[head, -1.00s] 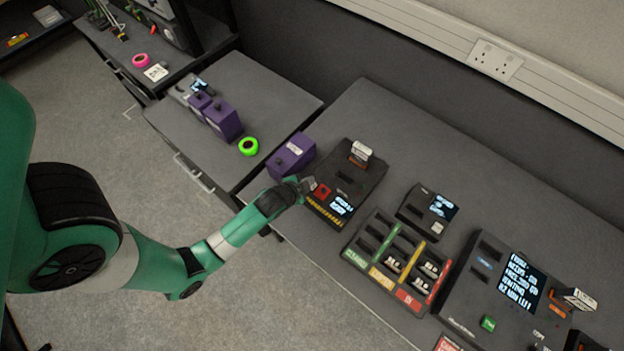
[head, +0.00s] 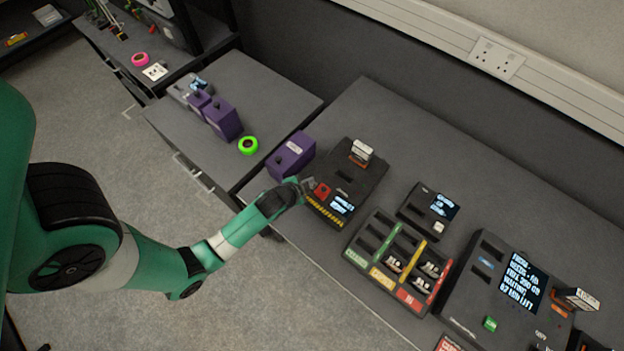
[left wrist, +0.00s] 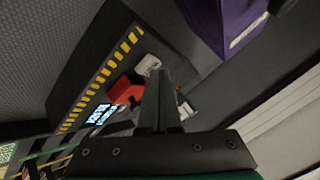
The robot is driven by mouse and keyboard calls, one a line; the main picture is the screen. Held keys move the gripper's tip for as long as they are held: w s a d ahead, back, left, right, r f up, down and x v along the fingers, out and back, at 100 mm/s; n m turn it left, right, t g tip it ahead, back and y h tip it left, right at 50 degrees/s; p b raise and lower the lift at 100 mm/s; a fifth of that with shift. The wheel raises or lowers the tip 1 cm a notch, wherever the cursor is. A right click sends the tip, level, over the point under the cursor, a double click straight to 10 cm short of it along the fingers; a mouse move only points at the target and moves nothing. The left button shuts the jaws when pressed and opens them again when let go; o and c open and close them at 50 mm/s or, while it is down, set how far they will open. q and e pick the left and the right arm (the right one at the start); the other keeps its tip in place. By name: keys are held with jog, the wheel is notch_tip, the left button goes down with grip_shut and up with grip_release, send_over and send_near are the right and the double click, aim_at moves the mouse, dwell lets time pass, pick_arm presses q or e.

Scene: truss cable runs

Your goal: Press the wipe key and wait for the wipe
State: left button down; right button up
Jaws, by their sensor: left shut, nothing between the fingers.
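The wiping unit (head: 346,180) is a black box with a yellow-striped front edge, a small lit screen (head: 342,204) and a red key (head: 322,190). A module with a pale label (head: 361,151) stands in its rear slot. My left gripper (head: 307,184) is shut and empty at the unit's left front, just left of the red key. In the left wrist view the shut fingers (left wrist: 158,78) are close beside the red key (left wrist: 122,91), partly covering the unit. I cannot tell whether they touch the key. The screen text is too small to read. My right gripper is not in view.
A purple box (head: 290,157) stands close left of the unit. A sorting tray (head: 362,262) with green, yellow and red sections lies to the right, near a small screen device (head: 428,211) and a large console (head: 497,285). The bench behind is clear.

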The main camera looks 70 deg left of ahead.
pick_arm(q)
jog(key=shift+f, duration=0.35)
jog(key=shift+r, duration=0.15)
dwell(0.3)
jog(key=shift+r+p, duration=0.8)
jog(key=shift+p, duration=0.05)
notch_tip(320, 180, up, 5)
jog(key=p, duration=0.5)
jog(key=shift+r, duration=0.1)
dwell(0.4)
